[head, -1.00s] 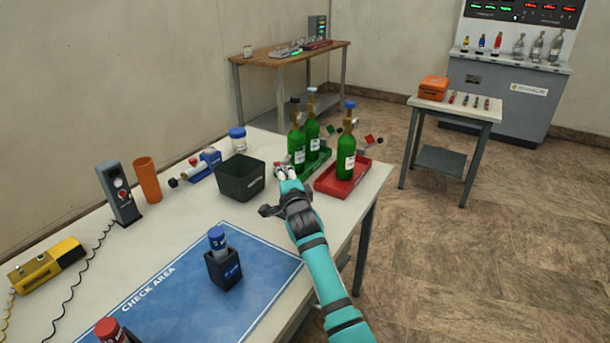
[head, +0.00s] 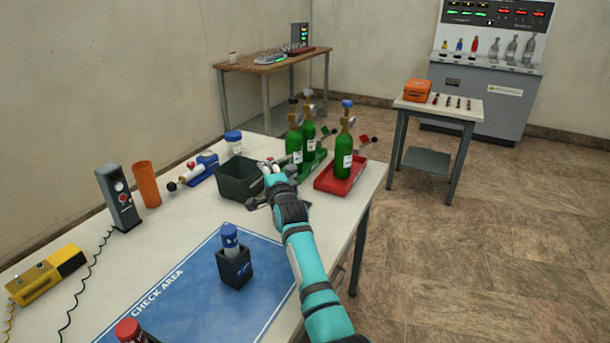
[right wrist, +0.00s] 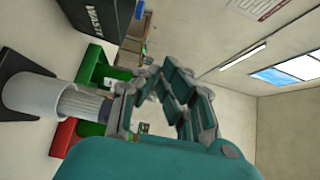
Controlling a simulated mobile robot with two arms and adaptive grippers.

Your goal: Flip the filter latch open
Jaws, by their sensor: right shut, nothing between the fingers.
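A blue device (head: 205,167) with a white cylinder, a small red part and a black end knob lies at the back of the white table, left of the dark bin. It may be the filter unit; I cannot make out a latch on it. My right gripper (head: 270,166) is shut and empty, at the right edge of the bin in the head view. Its fingers also show in the right wrist view (right wrist: 172,82), with nothing between them. A pale cylinder with a ribbed grey part (right wrist: 50,97) is left of them there; I cannot tell what it is. My left gripper is out of view.
The dark waste bin (head: 237,187) stands close to my right gripper. Green bottles stand in a green tray (head: 316,163) and a red tray (head: 325,185) to its right. A clear jar with a blue lid (head: 233,143) is behind the bin. A blue check mat (head: 190,290) lies in front.

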